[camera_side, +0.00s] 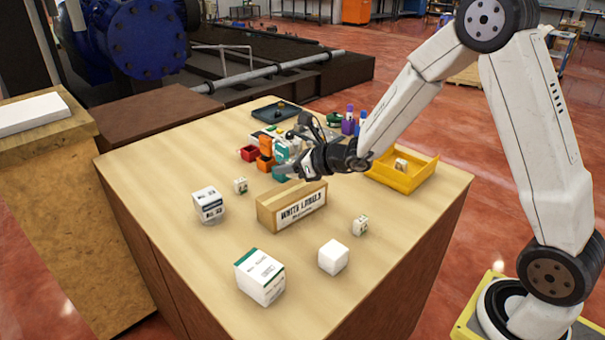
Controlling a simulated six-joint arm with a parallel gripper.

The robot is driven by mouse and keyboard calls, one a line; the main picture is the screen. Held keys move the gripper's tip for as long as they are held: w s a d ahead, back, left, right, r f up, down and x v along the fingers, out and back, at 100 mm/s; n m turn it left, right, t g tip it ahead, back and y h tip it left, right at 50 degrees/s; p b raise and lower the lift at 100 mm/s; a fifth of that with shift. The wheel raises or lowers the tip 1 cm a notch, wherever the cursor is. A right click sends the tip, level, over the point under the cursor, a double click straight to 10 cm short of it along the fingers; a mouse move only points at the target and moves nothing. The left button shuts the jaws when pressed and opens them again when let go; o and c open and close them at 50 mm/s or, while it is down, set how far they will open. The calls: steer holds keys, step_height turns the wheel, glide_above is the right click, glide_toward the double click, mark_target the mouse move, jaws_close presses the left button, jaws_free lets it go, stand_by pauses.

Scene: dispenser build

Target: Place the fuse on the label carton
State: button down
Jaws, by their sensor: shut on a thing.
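The label carton (292,207) is a long tan box with a white front reading "WHITE LABELS", standing near the middle of the table. My gripper (291,168) is above and behind the carton, pointing left, close to the small coloured drawers. It is shut on a small greyish piece (283,169), which seems to be the fuse; its outline is too small and too much covered by the fingers to be sure. The piece is apart from the carton.
Small printed white boxes (240,186) (360,224), larger white boxes (208,205) (260,276) and a plain white cube (333,257) stand around the carton. Orange drawers (265,154), a yellow tray (402,179), purple bottles (348,122) and a dark tray (281,112) are behind.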

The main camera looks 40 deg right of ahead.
mark_target(287, 188)
steer(key=shift+w+f, duration=0.1)
steer(key=shift+w+f, duration=0.2)
steer(key=shift+f, duration=1.55)
steer(key=shift+f, duration=0.15)
steer(key=c, duration=0.5)
jaws_free()
steer(key=shift+s+r, duration=0.15)
steer(key=shift+r, duration=0.1)
steer(key=v, duration=1.1)
steer(key=shift+s+d, duration=0.2)
steer(key=shift+s, duration=0.1)
